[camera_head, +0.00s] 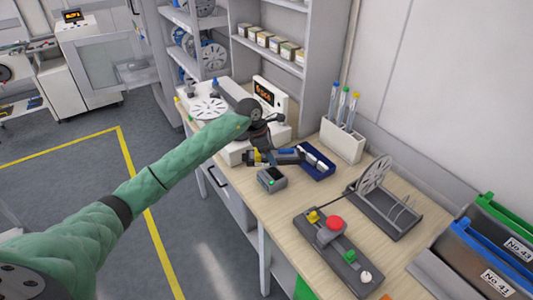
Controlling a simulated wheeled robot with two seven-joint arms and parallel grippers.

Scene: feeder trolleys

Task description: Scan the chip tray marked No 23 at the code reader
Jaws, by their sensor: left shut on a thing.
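My left arm reaches in from the left in a green sleeve. Its dark left gripper (273,118) is over the far left part of the workbench, in front of a white unit with an orange display (268,92). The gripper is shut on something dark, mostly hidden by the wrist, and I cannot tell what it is. No label No 23 is readable. I cannot tell for sure which device is the code reader. The bins at the right edge read No 43 (518,248) and No 41 (496,283). My right gripper is not in view.
On the bench are a small grey box (271,180), a blue tray (319,171), a white tube rack (342,141), a reel stand (385,212) and a button panel (333,262) with a red knob. Shelves (270,50) stand behind. Floor left of the bench is clear.

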